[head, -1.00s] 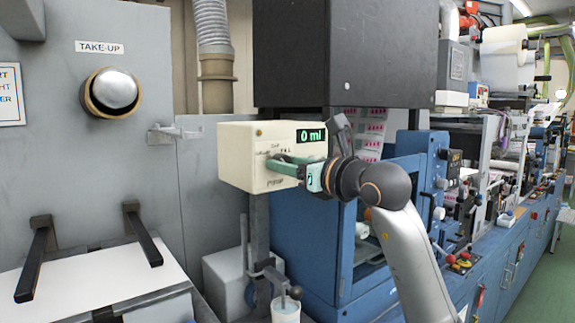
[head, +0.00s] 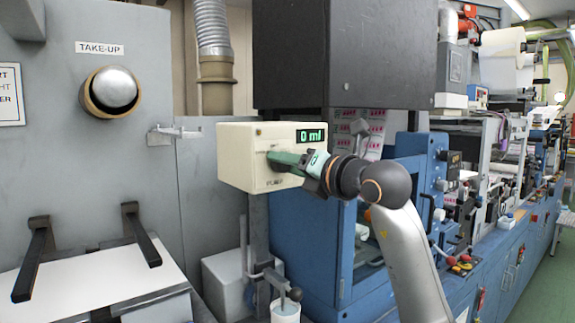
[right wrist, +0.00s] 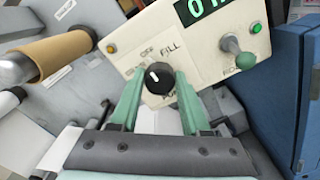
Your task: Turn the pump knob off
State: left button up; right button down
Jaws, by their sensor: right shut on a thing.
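The pump box (head: 235,145) is cream, with a green "0 ml" display (head: 311,136). In the right wrist view, the pump knob (right wrist: 159,77) is round and black with a white pointer line, on the face of the box (right wrist: 205,65) below the word FILL. My right gripper (right wrist: 158,92) has its green fingers on either side of this knob and is shut on it. In the head view the right gripper (head: 272,157) reaches the box's front from the right and hides the knob. My left gripper is not in view.
A green-tipped lever (right wrist: 245,60) and a green lamp (right wrist: 257,27) are on the same face, right of the knob. A blue machine frame (head: 300,240) stands right of the box. A grey panel with a take-up roller (head: 114,88) stands left.

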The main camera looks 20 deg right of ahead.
jog(key=shift+m, duration=0.3)
jog(key=shift+c, duration=1.9)
grip_release()
jog(key=shift+s, duration=0.1)
jog(key=b+v, duration=0.3)
jog(key=v, duration=0.9)
jog(key=shift+s, duration=0.15)
